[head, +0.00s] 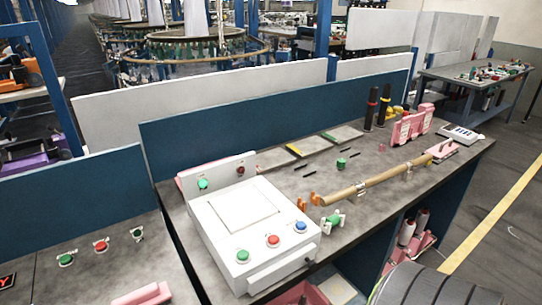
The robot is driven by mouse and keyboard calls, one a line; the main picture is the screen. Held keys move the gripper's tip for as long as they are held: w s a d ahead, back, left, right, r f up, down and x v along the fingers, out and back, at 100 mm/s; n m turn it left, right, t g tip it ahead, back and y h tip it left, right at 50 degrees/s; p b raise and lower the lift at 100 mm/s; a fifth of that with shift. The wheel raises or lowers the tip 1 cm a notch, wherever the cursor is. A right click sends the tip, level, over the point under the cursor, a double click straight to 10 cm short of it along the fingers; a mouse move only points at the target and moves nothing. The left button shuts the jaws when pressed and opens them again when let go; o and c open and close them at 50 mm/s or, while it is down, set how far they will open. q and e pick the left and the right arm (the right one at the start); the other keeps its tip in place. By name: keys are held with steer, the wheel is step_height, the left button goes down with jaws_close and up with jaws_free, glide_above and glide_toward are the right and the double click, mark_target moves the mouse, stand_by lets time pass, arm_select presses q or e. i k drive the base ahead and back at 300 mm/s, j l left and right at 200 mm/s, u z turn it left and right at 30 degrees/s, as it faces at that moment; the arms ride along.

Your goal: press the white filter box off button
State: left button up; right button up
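The white filter box (217,238) sits at the left end of the grey worktable, with a flat square plate on its top. Along its front right edge are a green button (242,256), a red button (273,240) and a blue button (300,226). All these buttons are uncovered. Neither of my grippers is in view.
A blue panel (270,105) borders the table's back. A separate left table (90,275) has more buttons.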

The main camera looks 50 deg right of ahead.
mark_target(273, 239)
steer(key=z, duration=1.5)
steer(key=k+l, duration=0.05)
